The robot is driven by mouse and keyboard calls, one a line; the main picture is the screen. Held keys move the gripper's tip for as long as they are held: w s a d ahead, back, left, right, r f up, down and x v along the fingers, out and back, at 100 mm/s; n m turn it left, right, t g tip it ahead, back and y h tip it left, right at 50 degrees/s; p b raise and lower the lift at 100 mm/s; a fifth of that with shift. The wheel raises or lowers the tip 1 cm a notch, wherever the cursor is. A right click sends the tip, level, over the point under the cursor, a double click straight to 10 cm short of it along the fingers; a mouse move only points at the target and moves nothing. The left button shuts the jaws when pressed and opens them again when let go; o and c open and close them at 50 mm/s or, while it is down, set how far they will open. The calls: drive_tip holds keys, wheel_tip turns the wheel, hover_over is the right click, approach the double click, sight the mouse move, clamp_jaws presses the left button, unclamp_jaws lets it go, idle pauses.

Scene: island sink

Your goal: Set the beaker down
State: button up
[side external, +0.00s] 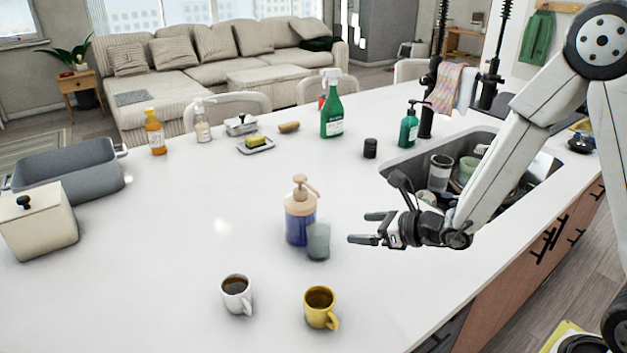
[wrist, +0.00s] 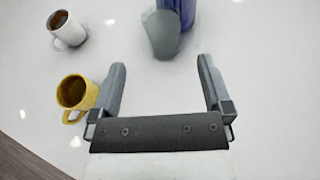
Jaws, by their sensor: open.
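The beaker, a small grey translucent cup (side external: 318,241), stands on the white counter (side external: 180,215) right beside the blue pump bottle (side external: 300,218). In the side view it overlaps the bottle's lower right, and I cannot tell whether they touch. In the wrist view the beaker (wrist: 162,36) is ahead of my gripper, beyond the fingertips, and looks tilted there. My gripper (side external: 366,228) is open and empty, to the right of the beaker with a gap between. Both fingers of my gripper (wrist: 162,66) show in the wrist view.
A white mug (side external: 236,294) and a yellow mug (side external: 320,308), both with dark drink, stand at the front. The sink (side external: 400,168) with dishes lies to the right. A black jar (side external: 370,148) and green spray bottle (side external: 331,115) stand behind. The counter's left middle is clear.

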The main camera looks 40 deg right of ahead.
drive_tip(key=s+a+f+n+g+y, duration=0.1)
drive_tip(key=s+a+n+g, duration=0.25)
drive_tip(key=s+n, duration=0.3)
drive_tip(key=s+a+f+n+g+y, duration=0.1)
drive_tip(key=s+a+n+g+y, duration=0.1)
drive_tip(key=s+n+g, duration=0.45)
drive_tip(key=s+d+r+n+h, duration=0.1)
drive_tip(key=d+n+h, duration=0.7)
drive_tip(key=n, duration=1)
drive_tip(key=shift+s+d, duration=0.15)
drive_tip(key=shift+d, duration=1)
